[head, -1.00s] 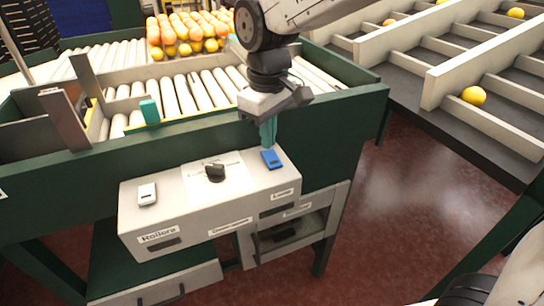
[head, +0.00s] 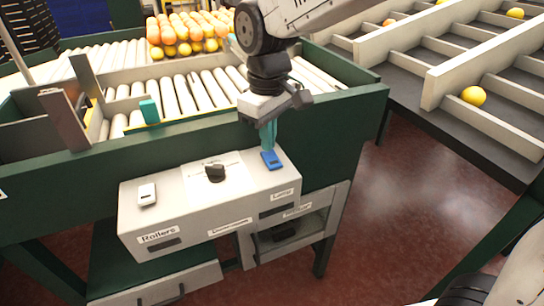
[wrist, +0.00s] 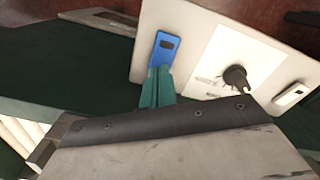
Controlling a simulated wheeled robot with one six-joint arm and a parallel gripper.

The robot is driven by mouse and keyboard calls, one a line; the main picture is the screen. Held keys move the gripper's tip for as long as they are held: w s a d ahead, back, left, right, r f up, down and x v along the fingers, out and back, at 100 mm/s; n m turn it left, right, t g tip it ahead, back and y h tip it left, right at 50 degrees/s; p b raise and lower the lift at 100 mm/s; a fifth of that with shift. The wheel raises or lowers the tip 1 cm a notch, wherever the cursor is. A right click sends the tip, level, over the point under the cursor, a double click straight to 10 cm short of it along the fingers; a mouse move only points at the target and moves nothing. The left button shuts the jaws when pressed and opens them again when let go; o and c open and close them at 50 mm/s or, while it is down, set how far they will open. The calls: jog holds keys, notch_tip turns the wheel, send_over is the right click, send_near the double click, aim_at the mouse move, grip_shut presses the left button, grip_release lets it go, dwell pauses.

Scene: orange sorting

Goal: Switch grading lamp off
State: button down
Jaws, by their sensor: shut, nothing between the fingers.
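The blue rocker switch (head: 272,160) sits on the top right of the grey control box (head: 225,228), above the "Lamp" label (head: 283,195). It also shows in the wrist view (wrist: 162,50). My gripper (head: 268,143) points down with its green fingers shut and empty. The fingertips are at the near edge of the blue switch in the wrist view (wrist: 158,72); they look touching or very close, and I cannot tell which. The fingers hide part of the switch. No lamp is clearly visible.
A black knob (head: 215,172) and a white "Rollers" switch (head: 147,194) share the box top. The green conveyor wall (head: 345,110) rises behind the box. Oranges (head: 185,33) lie on the rollers. Red floor to the right is free.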

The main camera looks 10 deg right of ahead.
aim_at(279, 161)
jog(key=shift+f, duration=0.65)
dwell(0.3)
jog(key=shift+r, duration=3.5)
jog(key=shift+s+d+f+m+g, duration=0.15)
jog(key=shift+s+d+f+m, duration=0.15)
jog(key=shift+s+d+f, duration=0.3)
jog(key=shift+s+d+f+m+g, duration=0.15)
jog(key=shift+s+d+f+m, duration=0.2)
jog(key=shift+s, duration=0.3)
jog(key=s+d+f+m+t, duration=0.1)
jog(key=s+d+m, duration=0.7)
jog(key=s+d, duration=0.9)
jog(key=shift+d+f+t, duration=0.15)
jog(key=shift+d+t, duration=0.35)
jog(key=shift+d, duration=0.55)
